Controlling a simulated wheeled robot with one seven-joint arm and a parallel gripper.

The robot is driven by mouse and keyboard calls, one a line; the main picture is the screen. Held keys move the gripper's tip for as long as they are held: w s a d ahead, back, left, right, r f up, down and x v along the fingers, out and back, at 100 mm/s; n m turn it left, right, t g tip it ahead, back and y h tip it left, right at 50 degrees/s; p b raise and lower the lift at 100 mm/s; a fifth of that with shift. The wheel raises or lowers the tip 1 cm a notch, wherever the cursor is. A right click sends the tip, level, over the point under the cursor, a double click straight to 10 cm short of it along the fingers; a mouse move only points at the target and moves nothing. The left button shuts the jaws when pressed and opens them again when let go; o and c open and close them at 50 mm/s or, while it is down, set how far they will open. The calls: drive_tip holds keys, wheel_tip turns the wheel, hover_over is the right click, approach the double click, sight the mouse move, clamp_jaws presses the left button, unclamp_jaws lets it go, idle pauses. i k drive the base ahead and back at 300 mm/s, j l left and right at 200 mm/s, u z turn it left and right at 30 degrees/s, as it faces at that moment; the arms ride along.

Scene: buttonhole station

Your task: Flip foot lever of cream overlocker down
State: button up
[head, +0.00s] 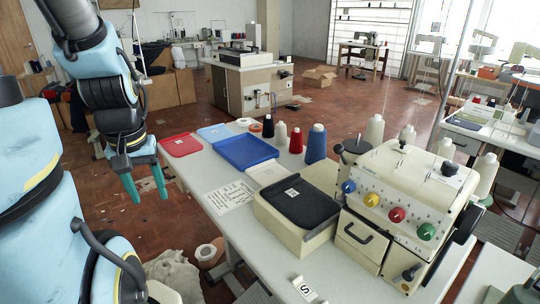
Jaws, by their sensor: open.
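The cream overlocker (398,205) stands on the right end of the white table, with blue, yellow, red and green dials on its sloped front. A small black-tipped lever (410,273) sticks out low on its front right. I cannot tell for sure whether this is the foot lever, or whether it is up or down. My gripper (149,198) has teal fingers pointing down, apart and empty. It hangs at the left, off the table's left edge, well away from the overlocker.
On the white table (215,190) are a blue tray (245,152), a red pad (181,145), a printed sheet, a cream box with a black top (296,204) and several thread cones (316,144). A white tag marked S (305,289) lies near the front. Air above the table's left part is clear.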

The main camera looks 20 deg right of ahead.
sight(339, 148)
drive_tip(key=z, duration=1.4)
